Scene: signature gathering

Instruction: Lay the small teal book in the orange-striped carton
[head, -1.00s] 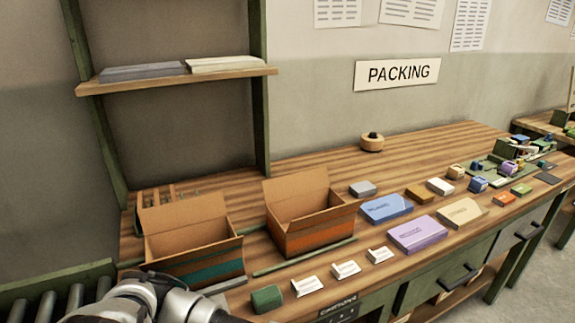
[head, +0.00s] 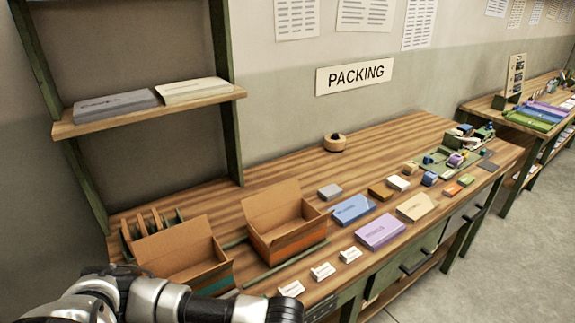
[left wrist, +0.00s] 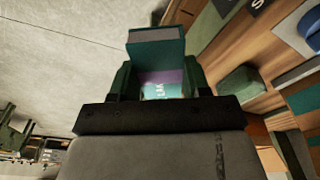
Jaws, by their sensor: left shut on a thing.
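The small teal book (left wrist: 156,50) is in the left wrist view, with a purple panel and pale lettering on it. My left gripper (left wrist: 160,82) is shut on it, one dark green finger on each side. The orange-striped carton (head: 300,247) stands open on the bench in the head view, flaps raised and an orange band near its base. In the head view my left arm reaches along the bottom, in front of the bench and short of this carton; the book cannot be made out there. My right gripper is in neither current view.
A teal-striped carton (head: 172,247) stands open left of the orange-striped one. White cards (head: 322,271), a purple box (head: 380,231) and a blue box (head: 352,209) lie to the right. A dark green block (left wrist: 241,86) shows in the left wrist view. A shelf (head: 150,111) overhangs the back left.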

